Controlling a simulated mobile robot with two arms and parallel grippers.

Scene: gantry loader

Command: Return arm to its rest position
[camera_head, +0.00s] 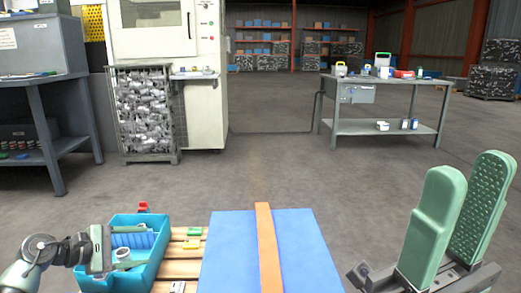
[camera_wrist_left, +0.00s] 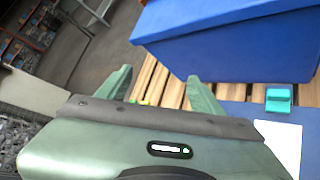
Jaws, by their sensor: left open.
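My left gripper (camera_head: 100,248) is at the lower left in the head view, at the left side of a blue bin (camera_head: 160,262) and overlapping its near left part. In the left wrist view its two green fingers stand apart with nothing held between them (camera_wrist_left: 160,90). My right gripper (camera_head: 464,205) is large at the lower right of the head view. Its two green padded fingers stand apart, with an empty gap between them.
A blue box (camera_head: 225,250) with an orange strip (camera_head: 266,245) stands front centre. Wooden slats (camera_head: 180,250) lie beside the bin. A wire cage (camera_head: 145,110) of metal parts, a grey workbench (camera_head: 385,95) and a left bench (camera_head: 40,85) stand beyond. The middle floor is clear.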

